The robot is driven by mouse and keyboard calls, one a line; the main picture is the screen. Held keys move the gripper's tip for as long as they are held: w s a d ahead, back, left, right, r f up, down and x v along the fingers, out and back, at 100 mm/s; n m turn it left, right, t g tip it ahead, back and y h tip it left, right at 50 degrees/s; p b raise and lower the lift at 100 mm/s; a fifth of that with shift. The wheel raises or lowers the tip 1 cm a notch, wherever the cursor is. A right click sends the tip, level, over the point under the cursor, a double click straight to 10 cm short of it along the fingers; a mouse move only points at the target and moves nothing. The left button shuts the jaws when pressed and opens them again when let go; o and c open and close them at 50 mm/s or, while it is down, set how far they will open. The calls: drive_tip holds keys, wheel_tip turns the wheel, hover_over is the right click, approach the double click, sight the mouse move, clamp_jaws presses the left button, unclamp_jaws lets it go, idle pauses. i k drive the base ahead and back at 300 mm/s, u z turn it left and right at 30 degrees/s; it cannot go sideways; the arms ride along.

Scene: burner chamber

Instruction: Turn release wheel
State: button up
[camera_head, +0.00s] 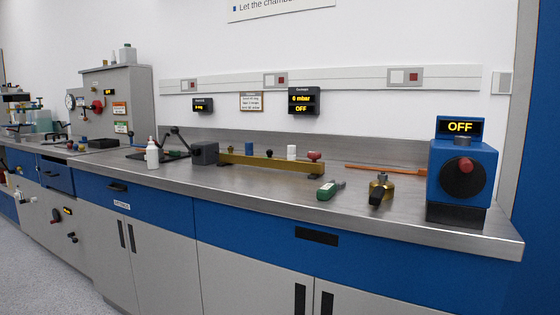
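No part is clearly labelled as the release wheel. A small red wheel-like part (97,106) is on the front of the grey cabinet (128,90) at the far left, beside a round gauge (70,102). A red-topped knob (314,156) stands at the right end of a brass bar (270,162) on the bench. A black round dial with a red centre (463,178) is on the blue box (440,160) at right, whose display reads OFF. My gripper is not in view.
A steel bench (240,190) runs across the view. A white bottle (152,153), a dark grey block (205,153), a green-handled tool (329,190) and a brass fitting (381,185) stand or lie on it. A wall display (303,100) reads 6 mbar and OFF. Grey floor shows at lower left.

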sight(314, 156)
drive_tip(key=z, duration=0.15)
drive_tip(key=k, duration=0.4)
drive_tip(key=u, duration=0.85)
drive_tip(key=i, duration=1.35)
drive_tip(key=z, duration=0.85)
drive_tip(key=i, duration=0.2)
drive_tip(key=z, duration=0.25)
